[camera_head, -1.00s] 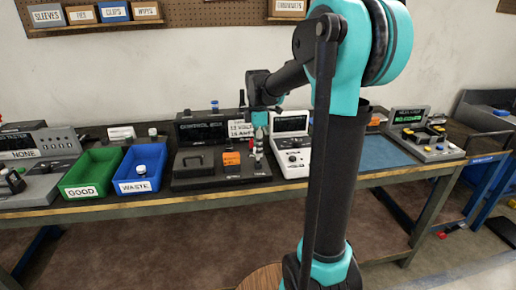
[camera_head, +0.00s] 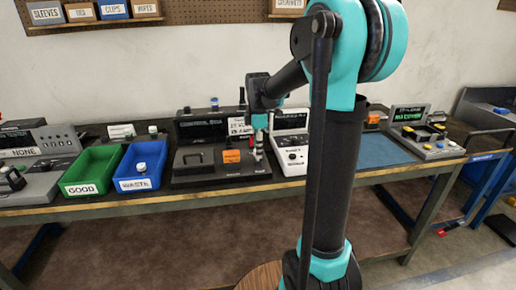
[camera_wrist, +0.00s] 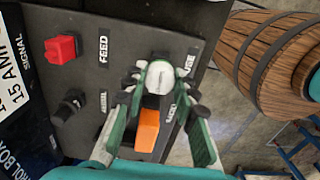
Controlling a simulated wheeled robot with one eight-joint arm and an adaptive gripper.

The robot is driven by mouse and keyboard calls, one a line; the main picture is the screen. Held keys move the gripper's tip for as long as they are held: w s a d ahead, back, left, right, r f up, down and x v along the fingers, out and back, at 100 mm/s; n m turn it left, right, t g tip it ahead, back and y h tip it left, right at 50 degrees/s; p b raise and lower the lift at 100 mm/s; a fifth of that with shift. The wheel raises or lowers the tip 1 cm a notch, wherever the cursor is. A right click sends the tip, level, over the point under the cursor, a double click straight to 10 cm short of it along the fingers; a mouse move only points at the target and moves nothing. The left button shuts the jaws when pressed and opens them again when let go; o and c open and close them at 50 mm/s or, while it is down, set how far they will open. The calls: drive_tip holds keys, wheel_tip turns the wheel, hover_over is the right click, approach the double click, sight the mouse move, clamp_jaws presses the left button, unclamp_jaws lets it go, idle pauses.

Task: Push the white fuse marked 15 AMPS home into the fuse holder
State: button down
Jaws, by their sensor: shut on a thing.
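The control box (camera_head: 196,180) stands on the bench, a dark console with an orange part (camera_head: 231,156) on top. My gripper (camera_head: 257,153) points down at the right side of its top. In the wrist view my gripper (camera_wrist: 158,88) has its green and white fingers closed on either side of a round white piece, which I take as the fuse (camera_wrist: 158,74). Its marking is not legible. The fuse stands at the panel beside the orange part (camera_wrist: 148,128). The holder under it is hidden, so I cannot tell how deep the fuse sits.
A red switch (camera_wrist: 60,48) and a black knob (camera_wrist: 68,105) are on the same panel. A white instrument (camera_head: 291,158) stands close right of the box. The blue WASTE bin (camera_head: 137,184) and green GOOD bin (camera_head: 83,189) stand left.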

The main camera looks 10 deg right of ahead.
drive_tip(key=shift+f, duration=0.8)
drive_tip(key=c, duration=1.1)
unclamp_jaws()
drive_tip(key=shift+r, duration=0.1)
wheel_tip(320, 180, up, 12)
drive_tip(key=shift+f, duration=0.1)
drive_tip(key=shift+f, duration=0.1)
drive_tip(key=s+d+f+m+t, duration=0.1)
drive_tip(key=s+f+m, duration=0.5)
drive_tip(key=s+f, duration=0.1)
drive_tip(key=s+d+f+m+t, duration=0.1)
drive_tip(key=s+f+m, duration=0.5)
drive_tip(key=s+f, duration=0.1)
drive_tip(key=s+d+f+m+t, duration=0.2)
drive_tip(key=s+f+m, duration=0.4)
drive_tip(key=s+f, duration=0.2)
drive_tip(key=shift+f, duration=0.35)
